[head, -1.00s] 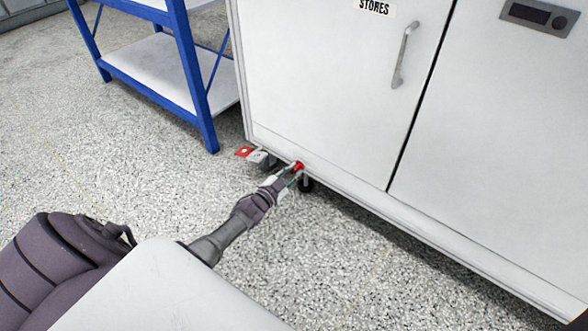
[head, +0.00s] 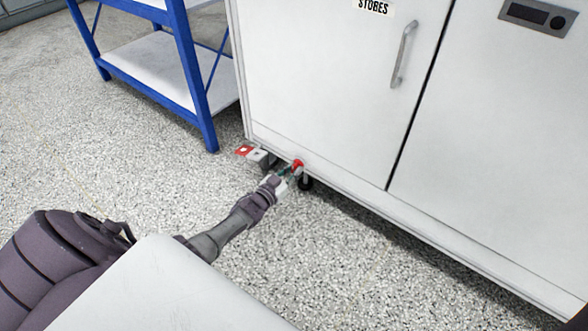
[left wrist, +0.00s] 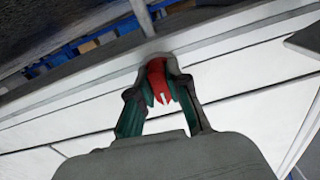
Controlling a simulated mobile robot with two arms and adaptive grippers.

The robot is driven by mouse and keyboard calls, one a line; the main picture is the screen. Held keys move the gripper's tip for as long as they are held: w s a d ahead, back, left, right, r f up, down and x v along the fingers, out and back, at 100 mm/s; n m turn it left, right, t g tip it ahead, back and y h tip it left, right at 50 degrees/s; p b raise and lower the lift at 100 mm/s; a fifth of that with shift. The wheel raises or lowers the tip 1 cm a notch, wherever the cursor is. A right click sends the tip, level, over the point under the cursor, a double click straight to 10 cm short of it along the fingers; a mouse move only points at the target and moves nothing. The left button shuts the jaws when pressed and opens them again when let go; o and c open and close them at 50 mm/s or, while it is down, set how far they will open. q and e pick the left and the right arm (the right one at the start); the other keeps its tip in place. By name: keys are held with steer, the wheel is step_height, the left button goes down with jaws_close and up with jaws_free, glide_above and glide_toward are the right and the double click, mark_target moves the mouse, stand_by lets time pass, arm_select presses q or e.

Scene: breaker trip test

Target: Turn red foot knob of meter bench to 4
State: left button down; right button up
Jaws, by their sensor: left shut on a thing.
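The red foot knob (head: 298,164) sits low at the bottom edge of the white cabinet bench (head: 330,120), just above a dark foot. In the left wrist view the red knob (left wrist: 158,80) lies between the two fingers, with a pale mark at its lower end. My left gripper (head: 290,170) reaches in from the lower left to the knob. In the left wrist view the gripper (left wrist: 158,86) is shut on the knob, its green-padded fingers on either side. Any dial numbers are too small or hidden to read. My right gripper is not in view.
A red and white tag (head: 243,151) and a grey block (head: 261,157) sit by the cabinet's left corner. A blue shelf rack (head: 196,90) stands behind at left. The speckled floor (head: 130,170) is clear in front.

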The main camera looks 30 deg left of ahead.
arm_select(q)
steer(key=shift+f, duration=0.1)
steer(key=c, duration=1.2)
jaws_free()
steer(key=shift+c, duration=0.2)
steer(key=shift+o, duration=0.6)
steer(key=s+a, duration=0.1)
steer(key=s, duration=1.1)
